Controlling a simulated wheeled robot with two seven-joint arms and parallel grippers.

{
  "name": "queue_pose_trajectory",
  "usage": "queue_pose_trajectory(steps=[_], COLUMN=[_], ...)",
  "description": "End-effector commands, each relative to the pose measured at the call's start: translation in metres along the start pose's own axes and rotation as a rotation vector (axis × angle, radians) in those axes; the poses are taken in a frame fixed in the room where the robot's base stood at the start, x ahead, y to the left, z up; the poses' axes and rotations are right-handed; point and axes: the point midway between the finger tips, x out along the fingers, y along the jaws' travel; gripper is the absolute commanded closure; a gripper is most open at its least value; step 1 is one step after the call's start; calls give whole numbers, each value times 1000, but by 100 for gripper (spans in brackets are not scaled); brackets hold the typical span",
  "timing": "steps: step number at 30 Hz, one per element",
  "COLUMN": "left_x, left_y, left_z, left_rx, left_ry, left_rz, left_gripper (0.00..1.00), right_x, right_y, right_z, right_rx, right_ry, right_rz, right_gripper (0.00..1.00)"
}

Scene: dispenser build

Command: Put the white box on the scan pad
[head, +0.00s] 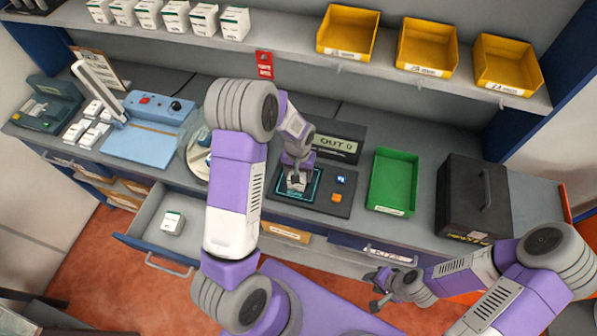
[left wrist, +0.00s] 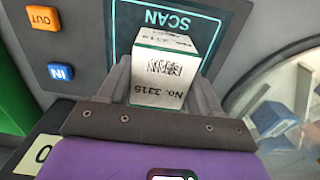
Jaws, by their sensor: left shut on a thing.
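The white box (left wrist: 160,78), with a barcode and "No. 3315" on its face and a green edge, is between the fingers of my left gripper (left wrist: 160,85). In the left wrist view it is over the scan pad (left wrist: 205,25), whose teal outline and "SCAN" lettering show behind it. In the head view, my left gripper (head: 298,178) is down at the scan pad (head: 312,193) and mostly hides the box. I cannot tell whether the box touches the pad. My right gripper (head: 378,288) hangs in front of the counter, away from the pad; its jaw opening is unclear.
A blue button (head: 342,180) and an orange button (head: 336,198) sit right of the pad. A green tray (head: 393,180) and a black case (head: 470,200) stand farther right. An open drawer (head: 150,235) at left holds another white box (head: 173,222).

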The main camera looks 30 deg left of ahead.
Motion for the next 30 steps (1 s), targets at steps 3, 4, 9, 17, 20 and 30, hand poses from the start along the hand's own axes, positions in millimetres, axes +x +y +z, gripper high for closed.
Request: queue_pose_trajectory(steps=[3, 4, 9, 17, 20, 30], left_x=[-1, 0, 3, 2, 2, -38], left_y=[0, 0, 0, 0, 0, 0], left_z=[0, 0, 0, 0, 0, -1], left_rx=[0, 0, 0, 0, 0, 0], left_ry=[1, 1, 0, 0, 0, 7], left_rz=[0, 0, 0, 0, 0, 2], left_gripper=[74, 74, 28, 10, 10, 10], right_x=[0, 1, 3, 3, 3, -1], right_y=[0, 0, 1, 1, 1, 0], right_z=[0, 0, 0, 0, 0, 0], right_rx=[0, 0, 0, 0, 0, 0], right_ry=[0, 0, 0, 0, 0, 0], right_rz=[0, 0, 0, 0, 0, 0], right_gripper=[63, 63, 63, 63, 63, 63])
